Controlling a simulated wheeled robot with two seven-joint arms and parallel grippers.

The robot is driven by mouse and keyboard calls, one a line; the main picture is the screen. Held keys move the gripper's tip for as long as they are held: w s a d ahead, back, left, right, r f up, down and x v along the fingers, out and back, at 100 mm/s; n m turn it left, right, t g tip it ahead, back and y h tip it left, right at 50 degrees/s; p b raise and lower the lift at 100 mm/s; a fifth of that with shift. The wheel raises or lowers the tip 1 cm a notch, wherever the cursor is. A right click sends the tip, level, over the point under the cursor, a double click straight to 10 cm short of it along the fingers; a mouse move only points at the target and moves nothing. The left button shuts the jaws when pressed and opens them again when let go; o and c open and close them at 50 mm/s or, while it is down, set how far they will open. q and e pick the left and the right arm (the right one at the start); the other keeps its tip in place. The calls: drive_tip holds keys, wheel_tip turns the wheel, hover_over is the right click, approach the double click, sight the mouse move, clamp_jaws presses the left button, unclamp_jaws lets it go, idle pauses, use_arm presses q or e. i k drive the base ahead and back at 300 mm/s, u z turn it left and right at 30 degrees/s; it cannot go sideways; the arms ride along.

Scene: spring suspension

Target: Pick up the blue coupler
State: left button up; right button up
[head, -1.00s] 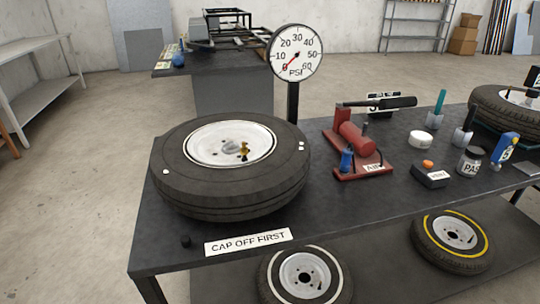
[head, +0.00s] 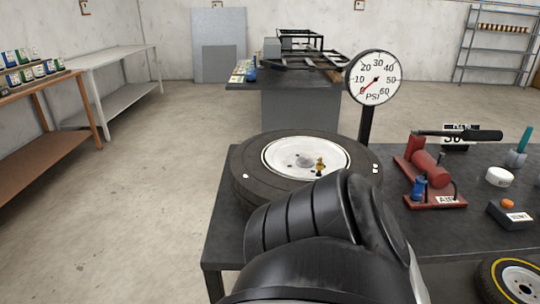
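The blue coupler (head: 418,187) is a small upright blue piece at the near left end of the red air pump (head: 430,170). The pump has a black handle and stands on the dark workbench, right of the tire (head: 250,193). A brass valve (head: 320,166) stands up from the white wheel hub. A large black arm part of mine fills the lower middle and covers the tire's near side and the bench front. Neither gripper's fingers show, and nothing touches the coupler in this view.
A PSI gauge (head: 375,78) on a black post stands behind the tire, its red needle near zero. A black box with an orange button (head: 508,204) and a white round tin (head: 499,177) sit to the right. A second dark table (head: 300,100) stands behind.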

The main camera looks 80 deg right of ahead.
sight(417, 194)
drive_tip(key=u, duration=0.25)
drive_tip(key=k, duration=2.85)
drive_tip(key=z, duration=0.25)
